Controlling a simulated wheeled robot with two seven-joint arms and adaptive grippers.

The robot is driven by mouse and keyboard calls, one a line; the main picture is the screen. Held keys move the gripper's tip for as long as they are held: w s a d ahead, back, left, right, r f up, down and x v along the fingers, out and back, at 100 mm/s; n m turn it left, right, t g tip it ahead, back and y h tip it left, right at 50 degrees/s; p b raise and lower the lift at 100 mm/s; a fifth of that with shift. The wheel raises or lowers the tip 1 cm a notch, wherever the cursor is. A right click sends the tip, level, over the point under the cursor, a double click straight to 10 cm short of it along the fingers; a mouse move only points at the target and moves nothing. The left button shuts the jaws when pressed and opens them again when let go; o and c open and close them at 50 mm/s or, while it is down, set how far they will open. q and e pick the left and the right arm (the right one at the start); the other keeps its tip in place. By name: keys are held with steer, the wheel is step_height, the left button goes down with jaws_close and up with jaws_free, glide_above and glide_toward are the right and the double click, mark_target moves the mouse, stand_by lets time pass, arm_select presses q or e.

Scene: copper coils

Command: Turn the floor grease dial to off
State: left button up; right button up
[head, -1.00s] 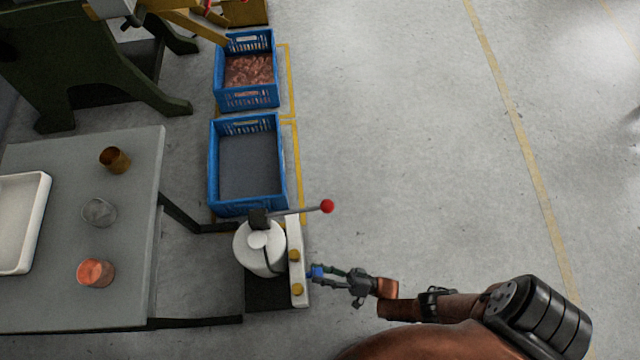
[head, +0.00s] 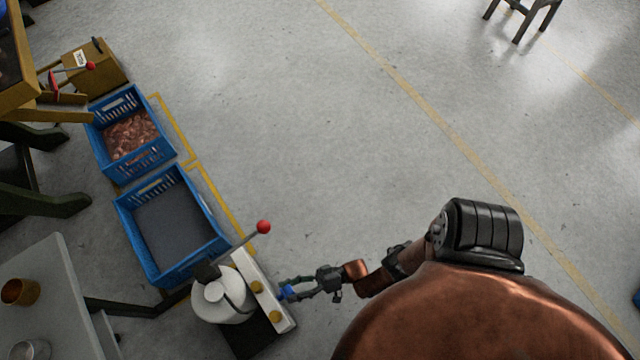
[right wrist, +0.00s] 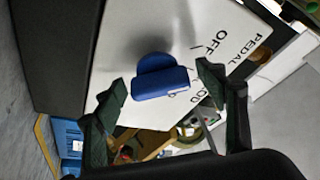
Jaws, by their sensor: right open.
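The grease dial is a blue knob (right wrist: 160,82) on a white panel (right wrist: 125,50) marked with "OFF", "PEDAL" and a partly hidden third word. In the head view the blue dial (head: 287,293) sits low on the side of the white post by the grease pot. My right gripper (head: 297,287) is at the dial in the head view. In the right wrist view the open right gripper (right wrist: 162,80) has one finger on each side of the knob, with gaps showing. Whether the fingers reach around its depth is unclear. My left gripper is not in view.
A white grease pot (head: 219,303) and a red-tipped lever (head: 263,227) stand next to the dial. Two blue crates line up behind, one empty (head: 124,225), one with copper pieces (head: 100,156). A grey table (head: 60,283) is at left.

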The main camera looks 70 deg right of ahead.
steer(key=r+v, duration=0.3)
steer(key=v, duration=1.1)
steer(key=shift+s+d+f, duration=0.15)
steer(key=shift+s+d, duration=0.2)
steer(key=shift+s, duration=0.15)
stand_by(0.5)
